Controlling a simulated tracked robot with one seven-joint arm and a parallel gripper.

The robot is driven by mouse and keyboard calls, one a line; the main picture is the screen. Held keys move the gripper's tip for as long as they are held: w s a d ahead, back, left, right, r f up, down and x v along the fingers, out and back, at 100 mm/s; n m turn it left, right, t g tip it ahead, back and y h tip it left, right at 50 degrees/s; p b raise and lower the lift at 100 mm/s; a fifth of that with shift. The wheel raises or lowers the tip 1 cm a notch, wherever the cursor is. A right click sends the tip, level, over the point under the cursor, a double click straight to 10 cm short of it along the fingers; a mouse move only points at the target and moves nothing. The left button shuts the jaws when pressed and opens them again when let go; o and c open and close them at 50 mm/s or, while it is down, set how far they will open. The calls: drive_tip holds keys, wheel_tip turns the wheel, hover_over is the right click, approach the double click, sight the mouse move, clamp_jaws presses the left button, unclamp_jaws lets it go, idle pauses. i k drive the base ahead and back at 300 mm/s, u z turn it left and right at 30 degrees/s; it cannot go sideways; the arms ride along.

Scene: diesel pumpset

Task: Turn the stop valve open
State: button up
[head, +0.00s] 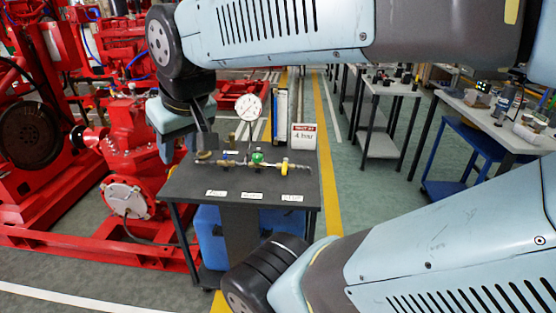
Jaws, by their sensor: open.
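A small pipe rig (268,165) lies along the dark bench top (225,182), with a round white-faced gauge (249,107) standing above it. My gripper (206,150) points down, open, at the left end of the rig. Its fingertips are small and dark, and contact cannot be told.
A sign reading about 4 bar (303,137) stands at the back right of the bench. Red pump machinery (125,185) stands close on the left. Grey tables (385,88) with small items stand at the right. Green floor with a yellow line is free between.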

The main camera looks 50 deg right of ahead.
sight(286, 160)
drive_tip(key=z, duration=1.45)
drive_tip(key=k, duration=0.9)
drive_tip(key=i, duration=0.9)
drive_tip(key=u, duration=0.1)
